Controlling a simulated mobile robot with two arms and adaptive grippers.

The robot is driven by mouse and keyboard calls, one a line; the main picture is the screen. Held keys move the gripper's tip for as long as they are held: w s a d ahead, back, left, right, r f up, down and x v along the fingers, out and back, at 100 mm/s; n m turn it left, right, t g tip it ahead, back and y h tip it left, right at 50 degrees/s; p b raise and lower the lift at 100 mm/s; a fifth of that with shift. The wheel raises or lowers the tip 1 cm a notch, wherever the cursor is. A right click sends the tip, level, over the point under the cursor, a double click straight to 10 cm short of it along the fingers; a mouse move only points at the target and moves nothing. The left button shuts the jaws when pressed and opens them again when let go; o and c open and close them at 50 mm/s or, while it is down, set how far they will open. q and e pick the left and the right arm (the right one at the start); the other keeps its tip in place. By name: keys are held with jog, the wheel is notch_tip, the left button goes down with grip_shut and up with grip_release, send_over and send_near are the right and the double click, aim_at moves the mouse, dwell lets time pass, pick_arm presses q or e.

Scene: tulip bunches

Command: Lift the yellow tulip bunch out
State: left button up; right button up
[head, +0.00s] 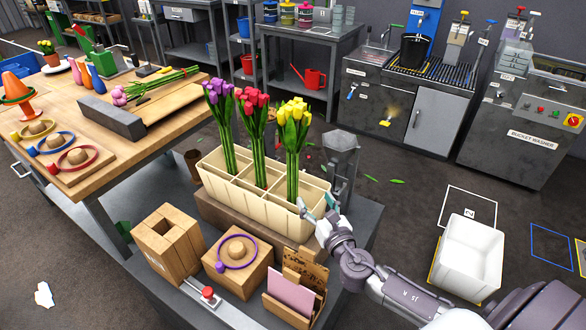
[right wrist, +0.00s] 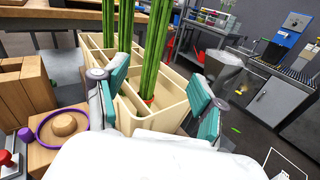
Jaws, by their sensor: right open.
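The yellow tulip bunch (head: 294,128) stands upright in the right end compartment of a cream divided box (head: 232,200). Its green stems (right wrist: 158,50) show in the right wrist view, with the blooms out of that picture. My right gripper (head: 319,203) is open and empty at the box's front right corner. In the right wrist view its teal fingers (right wrist: 160,86) are spread, and the yellow bunch's stems appear between them, farther off. I cannot tell the exact gap to the stems. My left gripper is not in view.
Red tulips (head: 252,110) and purple tulips (head: 220,105) stand in the box to the left of the yellow ones. A grey faceted vase (head: 341,155) stands behind the right end. Wooden blocks (head: 168,243) and a card holder (head: 292,298) sit in front.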

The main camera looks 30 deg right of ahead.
aim_at(296, 172)
jog(key=shift+n, duration=0.8)
jog(key=w, duration=0.8)
jog(key=shift+w+d+r, duration=0.1)
jog(key=shift+d+r, duration=0.15)
jog(key=shift+w+d+f, duration=0.1)
jog(key=shift+w+d, duration=0.05)
jog(key=shift+w, duration=2.85)
jog(key=shift+c, duration=0.3)
grip_shut()
